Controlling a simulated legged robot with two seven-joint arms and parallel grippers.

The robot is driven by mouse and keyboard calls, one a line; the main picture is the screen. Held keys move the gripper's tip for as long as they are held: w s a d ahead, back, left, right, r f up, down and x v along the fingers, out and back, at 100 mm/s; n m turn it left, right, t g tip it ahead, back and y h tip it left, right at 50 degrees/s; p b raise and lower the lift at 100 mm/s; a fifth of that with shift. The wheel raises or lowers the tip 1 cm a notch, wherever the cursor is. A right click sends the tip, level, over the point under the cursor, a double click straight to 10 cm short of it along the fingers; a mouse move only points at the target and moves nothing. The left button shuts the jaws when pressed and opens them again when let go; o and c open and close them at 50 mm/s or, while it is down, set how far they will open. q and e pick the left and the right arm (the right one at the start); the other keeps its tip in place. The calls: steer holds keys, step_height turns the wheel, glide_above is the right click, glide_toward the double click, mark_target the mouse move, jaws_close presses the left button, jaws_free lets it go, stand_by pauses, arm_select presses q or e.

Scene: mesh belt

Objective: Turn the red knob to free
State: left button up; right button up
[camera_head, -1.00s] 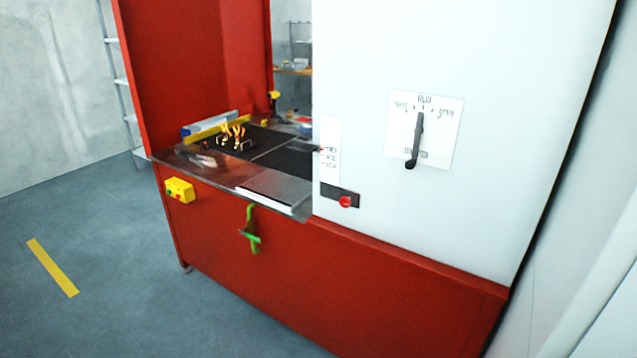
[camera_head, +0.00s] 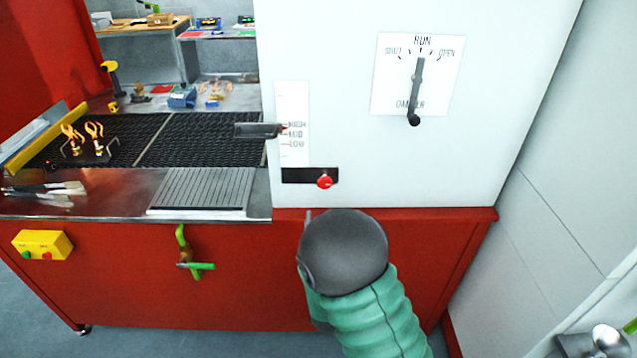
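The red knob (camera_head: 325,181) is a small round knob on a black slotted plate (camera_head: 297,175), low on the white panel. It sits near the right end of the plate. An arm of mine with a green ribbed sleeve (camera_head: 375,318) rises from the bottom, and I take it for the right one. Its dark grey rounded end (camera_head: 343,250) is below the knob, apart from it in the picture. No fingertips show there. My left gripper is not in view.
A black lever (camera_head: 416,90) hangs on a dial marked RUN and OPEN. A HIGH/MID/LOW scale (camera_head: 292,130) has a dark handle (camera_head: 257,130) beside it. The red counter has a green valve (camera_head: 190,258) and a yellow button box (camera_head: 42,244). Flames burn at left.

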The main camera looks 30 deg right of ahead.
steer(key=p, duration=0.1)
glide_toward(325, 185)
steer(key=x, duration=0.5)
steer(key=shift+s+d, duration=0.1)
steer(key=shift+d, duration=0.45)
steer(key=w, duration=0.2)
steer(key=w+d+p, duration=0.1)
steer(key=w, duration=0.1)
steer(key=shift+w, duration=0.35)
steer(key=shift+w+d+r, duration=0.1)
steer(key=shift+w, duration=0.25)
steer(key=shift+s+d, duration=0.1)
steer(key=shift+d, duration=0.3)
steer(key=shift+d+f, duration=0.2)
steer(key=shift+d, duration=0.1)
steer(key=c, duration=0.4)
steer(key=shift+a, duration=0.3)
steer(key=c, duration=0.7)
steer(key=shift+c, duration=1.1)
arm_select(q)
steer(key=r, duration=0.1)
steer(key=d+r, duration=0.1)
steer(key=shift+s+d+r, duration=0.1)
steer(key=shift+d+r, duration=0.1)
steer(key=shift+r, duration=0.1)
arm_select(e)
jaws_close()
